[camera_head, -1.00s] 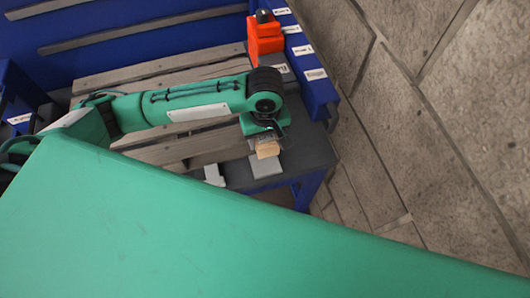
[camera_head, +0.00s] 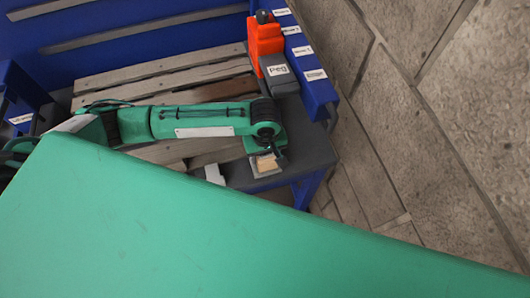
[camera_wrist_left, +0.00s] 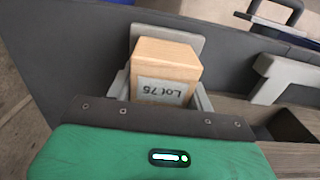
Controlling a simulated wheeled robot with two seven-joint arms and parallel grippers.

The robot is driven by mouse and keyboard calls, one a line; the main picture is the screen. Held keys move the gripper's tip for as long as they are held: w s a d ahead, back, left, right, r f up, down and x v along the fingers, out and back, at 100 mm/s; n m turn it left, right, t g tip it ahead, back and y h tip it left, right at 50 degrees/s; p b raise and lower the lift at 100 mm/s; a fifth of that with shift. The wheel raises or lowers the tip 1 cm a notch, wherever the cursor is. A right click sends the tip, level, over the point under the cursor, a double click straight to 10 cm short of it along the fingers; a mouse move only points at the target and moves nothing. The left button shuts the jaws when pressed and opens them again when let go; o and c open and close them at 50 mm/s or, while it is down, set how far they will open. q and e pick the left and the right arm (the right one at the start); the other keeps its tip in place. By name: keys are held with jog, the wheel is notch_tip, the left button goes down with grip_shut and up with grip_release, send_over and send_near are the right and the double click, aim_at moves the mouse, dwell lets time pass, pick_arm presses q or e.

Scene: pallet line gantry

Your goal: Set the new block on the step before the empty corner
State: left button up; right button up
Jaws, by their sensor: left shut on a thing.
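My left gripper (camera_head: 266,154) is shut on a pale wooden block (camera_head: 266,165). In the left wrist view the block (camera_wrist_left: 166,66) sits between the grey fingers of the gripper (camera_wrist_left: 160,90), with a "Lot 75" label that reads upside down. A light grey flat plate (camera_wrist_left: 154,31), perhaps the step, shows just behind the block. In the head view the block covers most of that plate. I cannot tell whether the block touches it. My forearm hides part of the slatted wooden pallet (camera_head: 190,72). My right gripper is out of view.
A grey bracket (camera_wrist_left: 284,76) stands right of the block in the wrist view; it also shows in the head view (camera_head: 214,174). A dark box labelled "Peg" (camera_head: 279,72) and an orange-red device (camera_head: 264,38) stand near the blue labelled rail (camera_head: 306,55).

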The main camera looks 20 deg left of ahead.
pick_arm(q)
jog(key=o, duration=1)
jog(key=shift+r, duration=0.1)
notch_tip(320, 180, up, 11)
jog(key=shift+f+b, duration=0.15)
jog(key=shift+b, duration=0.5)
jog(key=shift+r, duration=0.65)
jog(key=shift+s, duration=0.1)
